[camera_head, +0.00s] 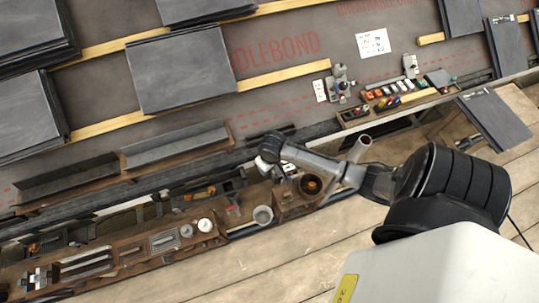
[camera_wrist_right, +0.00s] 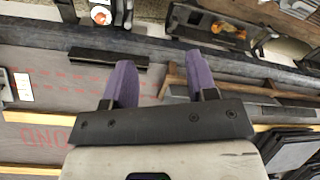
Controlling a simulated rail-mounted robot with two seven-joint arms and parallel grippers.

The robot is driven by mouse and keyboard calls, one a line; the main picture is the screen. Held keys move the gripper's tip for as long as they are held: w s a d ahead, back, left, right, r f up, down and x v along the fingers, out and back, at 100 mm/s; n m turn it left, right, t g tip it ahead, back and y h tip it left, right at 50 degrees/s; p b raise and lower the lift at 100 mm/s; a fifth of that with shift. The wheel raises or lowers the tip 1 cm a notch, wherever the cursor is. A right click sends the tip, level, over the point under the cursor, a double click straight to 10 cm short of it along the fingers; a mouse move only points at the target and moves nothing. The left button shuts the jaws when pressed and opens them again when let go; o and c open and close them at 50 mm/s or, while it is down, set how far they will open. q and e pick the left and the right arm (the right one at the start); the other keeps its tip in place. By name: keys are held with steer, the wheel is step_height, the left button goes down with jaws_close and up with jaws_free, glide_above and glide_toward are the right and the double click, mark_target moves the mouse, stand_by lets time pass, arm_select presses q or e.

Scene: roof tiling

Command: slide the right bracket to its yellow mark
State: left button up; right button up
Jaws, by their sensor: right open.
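My right gripper (camera_head: 270,148) reaches in from the right in the head view and hovers over the dark eaves rail (camera_head: 170,178). In the right wrist view its two purple fingers (camera_wrist_right: 161,78) stand apart with nothing between them. A short black bar (camera_wrist_right: 108,58) lies by the rail, just beyond the left finger; I cannot tell whether it is the right bracket. It seems to show in the head view as a dark strip (camera_head: 278,133) behind the gripper. I cannot make out a yellow mark. My left gripper is not in view.
Slate stacks (camera_head: 182,70) rest on wooden battens (camera_head: 285,76). Long troughs (camera_head: 175,144) lie along the roof's lower edge. A tool tray (camera_head: 130,257) and a box with a round cup (camera_head: 297,200) stand in front. A parts tray (camera_head: 395,103) lies to the right.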

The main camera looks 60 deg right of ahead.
steer(key=w+d+f+m+b, duration=0.3)
steer(key=w+d+f+b, duration=0.1)
steer(key=d+f+b, duration=0.5)
steer(key=w+d+f+m+b, duration=0.4)
steer(key=d+f+b, duration=0.3)
steer(key=f+b, duration=0.35)
steer(key=shift+g, duration=0.3)
steer(key=f+b, duration=0.2)
steer(key=f, duration=0.2)
steer(key=f+b, duration=0.2)
steer(key=f, duration=0.2)
steer(key=f+b, duration=0.2)
steer(key=f, duration=0.2)
steer(key=shift+w+a+b, duration=0.25)
steer(key=shift+w+b, duration=0.05)
steer(key=shift+w, duration=0.05)
steer(key=shift+f+b, duration=0.3)
steer(key=shift+f, duration=0.25)
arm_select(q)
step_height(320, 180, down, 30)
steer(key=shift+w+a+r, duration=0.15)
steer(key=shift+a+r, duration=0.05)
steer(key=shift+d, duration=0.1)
arm_select(e)
steer(key=shift+c, duration=0.2)
steer(key=c, duration=0.4)
jaws_close()
